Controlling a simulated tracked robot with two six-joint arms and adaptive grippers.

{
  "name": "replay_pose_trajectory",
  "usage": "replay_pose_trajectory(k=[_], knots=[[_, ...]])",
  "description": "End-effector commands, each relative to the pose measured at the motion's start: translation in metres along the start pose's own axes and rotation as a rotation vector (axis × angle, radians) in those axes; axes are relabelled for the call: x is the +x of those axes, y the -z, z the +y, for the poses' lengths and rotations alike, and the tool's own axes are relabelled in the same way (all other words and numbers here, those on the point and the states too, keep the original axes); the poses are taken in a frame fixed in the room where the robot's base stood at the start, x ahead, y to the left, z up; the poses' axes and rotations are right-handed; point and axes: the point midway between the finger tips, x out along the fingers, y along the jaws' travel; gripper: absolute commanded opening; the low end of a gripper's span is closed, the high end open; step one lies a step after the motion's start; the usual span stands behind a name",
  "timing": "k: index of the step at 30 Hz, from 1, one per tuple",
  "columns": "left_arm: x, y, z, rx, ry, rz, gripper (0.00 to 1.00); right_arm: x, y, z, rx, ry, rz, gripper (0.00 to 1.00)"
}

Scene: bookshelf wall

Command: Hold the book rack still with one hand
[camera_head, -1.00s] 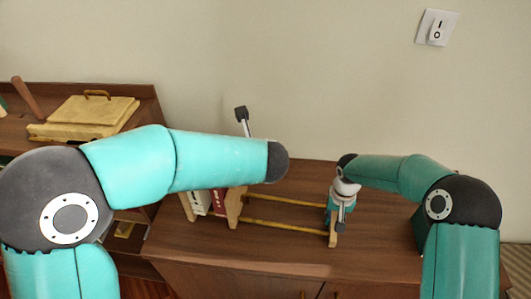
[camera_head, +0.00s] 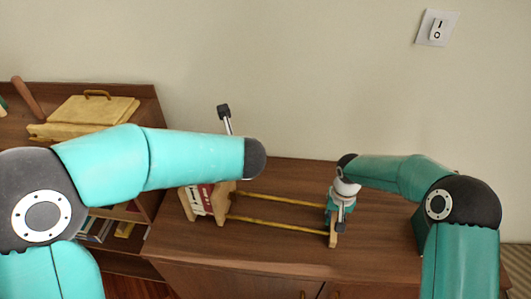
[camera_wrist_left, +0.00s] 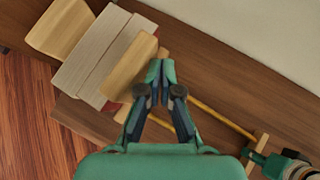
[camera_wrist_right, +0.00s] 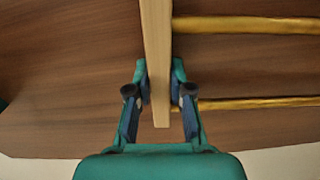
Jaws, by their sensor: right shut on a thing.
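The wooden book rack has two yellow rods (camera_head: 285,199) and stands on the brown cabinet top. A few white and red books (camera_wrist_left: 105,55) stand at its left end between the outer end panel (camera_wrist_left: 60,28) and an inner wooden panel (camera_head: 222,205). My right gripper (camera_wrist_right: 158,78) is shut on the rack's right end panel (camera_wrist_right: 157,40), with a finger on each side. My left gripper (camera_wrist_left: 161,72) has its fingertips together, beside the inner panel on the side away from the books. In the head view my left arm hides part of the rack's far side.
A low shelf unit (camera_head: 145,100) stands at the left, with a yellow case (camera_head: 95,108) on top and books lower down. The wall rises behind the cabinet and carries a light switch (camera_head: 437,28). The cabinet top in front of the rack is clear.

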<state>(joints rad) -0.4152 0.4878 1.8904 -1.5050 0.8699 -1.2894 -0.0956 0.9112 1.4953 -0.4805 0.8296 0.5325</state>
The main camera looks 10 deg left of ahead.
Motion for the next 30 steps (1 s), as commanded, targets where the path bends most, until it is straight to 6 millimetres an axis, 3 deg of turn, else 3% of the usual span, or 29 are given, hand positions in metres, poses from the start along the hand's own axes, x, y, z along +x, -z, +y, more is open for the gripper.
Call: replay_pose_trajectory(k=[18,30], knots=[[-0.018,0.015,-0.040,0.001,0.004,0.000,0.00,0.000,0.000,0.001,0.000,-0.002,-0.002,0.00],[-0.020,0.016,-0.042,0.001,0.004,0.000,0.00,0.000,0.000,0.001,0.000,-0.002,-0.001,0.00]])
